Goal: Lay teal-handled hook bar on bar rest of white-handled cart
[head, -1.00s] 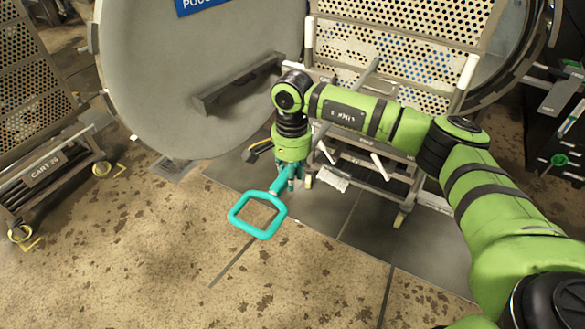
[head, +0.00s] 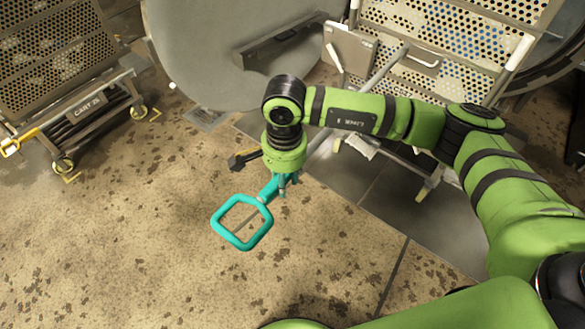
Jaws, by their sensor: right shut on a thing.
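The hook bar has a teal loop handle (head: 242,222), low in the middle of the head view. My right gripper (head: 281,188) is shut on the teal part just above the loop. A grey rod (head: 388,66) runs up and right behind my forearm, in line with the handle; it seems to be the bar's shaft, partly hidden. The white-handled cart (head: 450,35) stands behind my arm, with white upright handles at both sides and a perforated load. Its lower part is partly covered by my arm, and I cannot make out its bar rest clearly. My left gripper is out of view.
Another cart, labelled CART 25 (head: 88,106), with a yellow handle, stands at the left. A large grey round door (head: 210,50) with a dark ledge is at the back. The stained floor (head: 130,240) in front is clear.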

